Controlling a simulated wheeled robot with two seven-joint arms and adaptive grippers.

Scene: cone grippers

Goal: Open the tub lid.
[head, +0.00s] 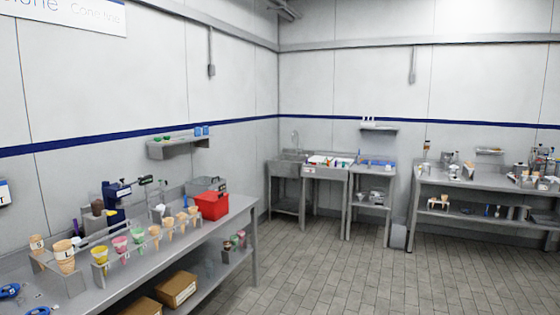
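A red tub (211,206) stands at the far end of the long steel counter on the left. A grey and black part shows at its top rear; at this size I cannot tell whether that is a lid, or whether the tub is open or shut. A grey metal container (197,186) stands close behind it, partly hidden. Neither of my grippers shows in the head view.
The steel counter (112,277) carries a rack of cones, several with coloured fillings (120,244), and a dark blue device (117,196). Blue tools (9,290) lie at its near left. Cardboard boxes (176,289) sit below. The tiled floor (340,275) right of the counter is clear.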

